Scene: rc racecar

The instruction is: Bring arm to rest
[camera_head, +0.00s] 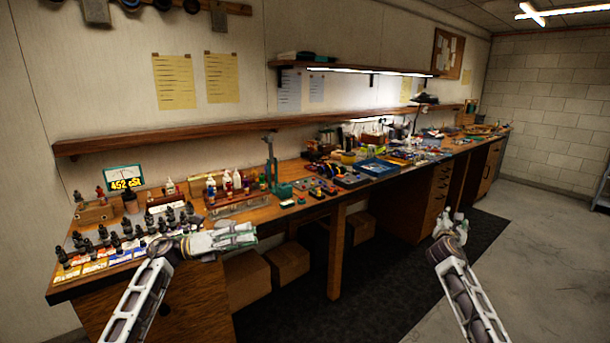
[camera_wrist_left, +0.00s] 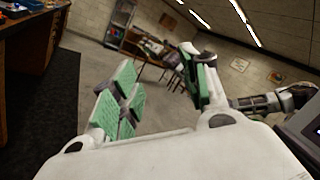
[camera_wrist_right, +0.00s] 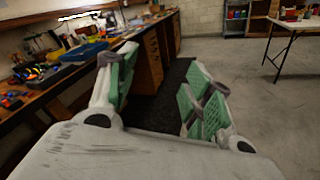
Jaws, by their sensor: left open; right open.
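My left gripper (camera_head: 246,236) reaches in front of the near left part of the workbench (camera_head: 330,196), pointing right. Its green-padded fingers (camera_wrist_left: 160,92) are spread apart with nothing between them in the left wrist view. My right gripper (camera_head: 452,222) is raised over the floor to the right of the bench front, clear of it. Its green-padded fingers (camera_wrist_right: 160,92) are spread and empty in the right wrist view. Neither gripper holds anything. Whether the left gripper touches the bench edge is hard to tell.
Black bottles (camera_head: 103,233) and colored cards crowd the bench's left end. A bottle rack (camera_head: 240,202) and a blue tray (camera_head: 377,167) stand farther along. Cardboard boxes (camera_head: 287,263) sit underneath. The dark mat (camera_head: 395,262) and grey floor (camera_head: 535,250) are clear. A table (camera_wrist_right: 297,24) stands far right.

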